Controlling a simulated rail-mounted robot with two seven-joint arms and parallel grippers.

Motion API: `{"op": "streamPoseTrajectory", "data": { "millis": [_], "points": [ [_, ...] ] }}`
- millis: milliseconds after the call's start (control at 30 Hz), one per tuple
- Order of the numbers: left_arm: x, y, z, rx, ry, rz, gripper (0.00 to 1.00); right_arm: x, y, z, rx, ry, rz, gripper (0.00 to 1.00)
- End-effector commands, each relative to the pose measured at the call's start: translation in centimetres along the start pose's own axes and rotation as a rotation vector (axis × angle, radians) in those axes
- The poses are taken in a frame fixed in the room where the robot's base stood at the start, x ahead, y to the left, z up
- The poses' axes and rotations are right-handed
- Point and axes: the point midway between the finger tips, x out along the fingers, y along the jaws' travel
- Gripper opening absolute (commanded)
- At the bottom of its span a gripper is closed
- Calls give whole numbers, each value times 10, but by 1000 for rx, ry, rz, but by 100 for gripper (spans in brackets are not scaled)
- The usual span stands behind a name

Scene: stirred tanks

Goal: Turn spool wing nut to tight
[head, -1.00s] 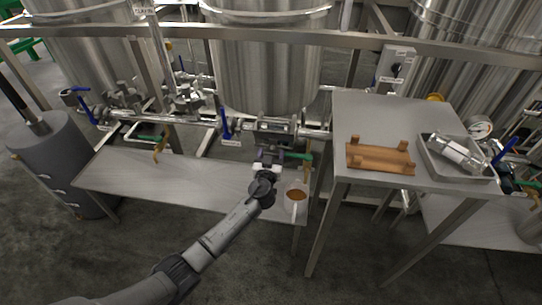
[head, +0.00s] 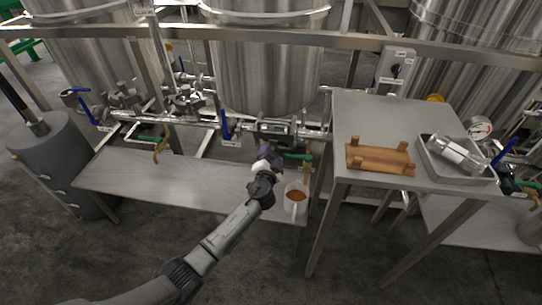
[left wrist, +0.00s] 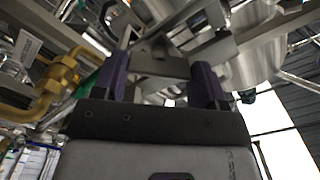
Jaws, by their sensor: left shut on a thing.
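The spool (head: 273,128) is a short metal section in the pipe line under the middle tank. My left gripper (head: 265,149) is just below and in front of it, with its wrist tilted. In the left wrist view, my left gripper's two dark purple fingers (left wrist: 161,80) stand on either side of a grey metal piece, which appears to be the wing nut (left wrist: 163,62). The gripper is shut on it. In the head view the wing nut is hidden by the gripper, and its exact angle cannot be told. My right gripper is not in view.
A cup of brown liquid (head: 296,198) stands on the low bench (head: 165,180) close to my left wrist. A blue-handled valve (head: 226,125) and a green handle (head: 299,156) flank the spool. A higher table (head: 385,115) holds a wooden rack (head: 380,159) and a tray (head: 462,174).

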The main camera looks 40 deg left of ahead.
Motion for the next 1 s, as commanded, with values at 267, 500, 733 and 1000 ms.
{"op": "streamPoseTrajectory", "data": {
  "millis": [267, 500, 733, 1000],
  "points": [
    [0, -1, -1, 261, 0, 0, 42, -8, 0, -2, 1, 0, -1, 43],
    [0, -1, -1, 462, 0, 0, 42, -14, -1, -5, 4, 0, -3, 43],
    [0, -1, -1, 607, 1, -1, 42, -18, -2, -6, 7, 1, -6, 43],
    [0, -1, -1, 702, 1, -1, 42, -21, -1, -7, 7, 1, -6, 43]
  ]
}}
